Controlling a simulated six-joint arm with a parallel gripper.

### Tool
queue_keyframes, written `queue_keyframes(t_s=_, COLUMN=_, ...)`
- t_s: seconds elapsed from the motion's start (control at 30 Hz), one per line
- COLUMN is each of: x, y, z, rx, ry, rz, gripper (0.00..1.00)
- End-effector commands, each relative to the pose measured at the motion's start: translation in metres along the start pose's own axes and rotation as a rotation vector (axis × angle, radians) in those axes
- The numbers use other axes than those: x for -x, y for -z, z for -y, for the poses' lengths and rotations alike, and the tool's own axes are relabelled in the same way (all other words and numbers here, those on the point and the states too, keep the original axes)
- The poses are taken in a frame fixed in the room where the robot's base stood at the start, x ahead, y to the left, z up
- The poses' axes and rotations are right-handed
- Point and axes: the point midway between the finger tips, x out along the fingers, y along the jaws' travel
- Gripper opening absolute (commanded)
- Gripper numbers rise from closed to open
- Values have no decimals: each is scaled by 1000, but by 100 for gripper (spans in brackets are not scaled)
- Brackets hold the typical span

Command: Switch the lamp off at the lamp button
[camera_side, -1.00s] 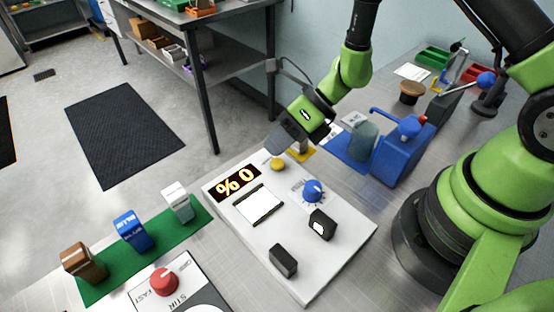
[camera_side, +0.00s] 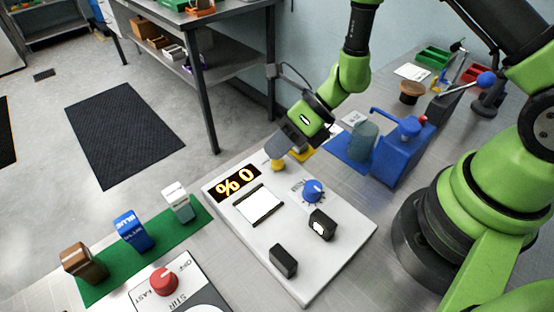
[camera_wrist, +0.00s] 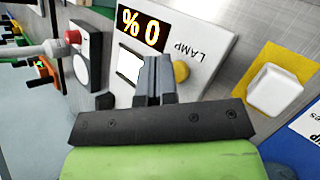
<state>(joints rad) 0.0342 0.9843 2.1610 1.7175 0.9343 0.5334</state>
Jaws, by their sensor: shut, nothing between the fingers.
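The lamp button is a yellow round button (camera_side: 278,165) at the far edge of a white panel (camera_side: 336,255). In the wrist view the button (camera_wrist: 181,71) sits beside the word LAMP, just right of my fingertips. My gripper (camera_side: 273,152) is shut and empty, pointing down right above the button; its tips (camera_wrist: 155,62) look close to it. I cannot tell whether they touch. The display (camera_side: 237,184) glows orange with a percent sign and a 0. The square on the panel (camera_side: 260,205) is bright white.
A blue knob (camera_side: 313,190) and two black blocks (camera_side: 322,225) (camera_side: 283,260) stand up from the panel. A yellow pad with a white block (camera_wrist: 275,90) lies beside it. A blue dispenser (camera_side: 400,150) stands to the right.

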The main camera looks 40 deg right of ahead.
Motion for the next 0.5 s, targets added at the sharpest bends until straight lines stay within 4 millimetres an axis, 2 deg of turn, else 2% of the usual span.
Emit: queue_keyframes(t_s=0.5, x=-3, y=2, z=2, rx=0, ry=-1, rz=0, gripper=0)
